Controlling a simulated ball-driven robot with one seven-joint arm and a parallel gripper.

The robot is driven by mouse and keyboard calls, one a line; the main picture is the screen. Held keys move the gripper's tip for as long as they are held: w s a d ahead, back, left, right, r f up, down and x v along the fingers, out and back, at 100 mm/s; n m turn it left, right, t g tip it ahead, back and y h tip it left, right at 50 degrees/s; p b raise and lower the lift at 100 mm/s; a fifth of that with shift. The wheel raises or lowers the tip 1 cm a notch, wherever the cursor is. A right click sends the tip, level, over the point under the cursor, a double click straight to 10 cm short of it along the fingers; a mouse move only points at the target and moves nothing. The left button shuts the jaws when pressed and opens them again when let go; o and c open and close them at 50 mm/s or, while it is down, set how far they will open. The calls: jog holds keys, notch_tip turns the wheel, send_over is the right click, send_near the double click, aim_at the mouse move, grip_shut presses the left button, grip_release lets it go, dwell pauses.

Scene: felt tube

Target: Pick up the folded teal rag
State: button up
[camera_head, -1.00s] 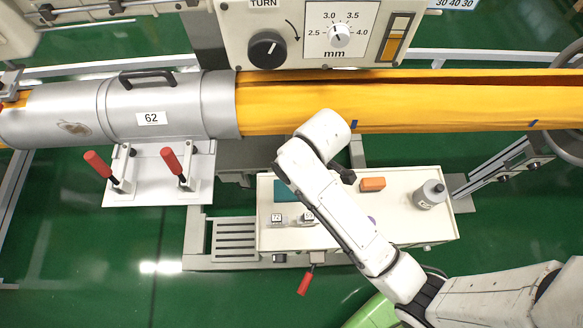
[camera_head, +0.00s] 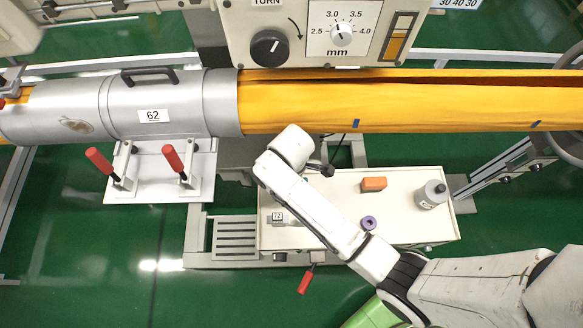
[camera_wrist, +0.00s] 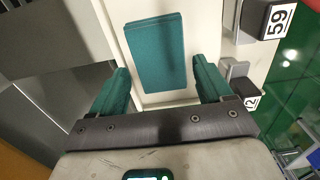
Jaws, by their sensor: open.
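The folded teal rag (camera_wrist: 158,55) lies flat on the white table top in the wrist view, as a neat rectangle. My gripper (camera_wrist: 162,85) is open, with its two teal-padded fingers spread to the left and right of the rag's near end. The fingers appear apart from the rag, and nothing is between them. I cannot tell their exact height above the top.
The white table (camera_head: 420,232) also holds an orange block (camera_head: 373,184), a purple ring (camera_head: 368,223) and a grey canister (camera_head: 432,194). Blocks marked 59 (camera_wrist: 262,20) and with a partly hidden number (camera_wrist: 240,92) stand right of the rag. The yellow tube (camera_head: 300,116) runs behind the table.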

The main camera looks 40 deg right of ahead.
jog(key=shift+f, duration=1.65)
jog(key=c, duration=0.7)
jog(key=shift+w+r, duration=0.1)
jog(key=shift+r, duration=0.4)
notch_tip(320, 180, up, 3)
jog(key=shift+f, duration=0.2)
jog(key=s+d+r, duration=0.1)
jog(key=s+r, duration=0.8)
jog(key=s, duration=0.5)
jog(key=shift+r, duration=0.25)
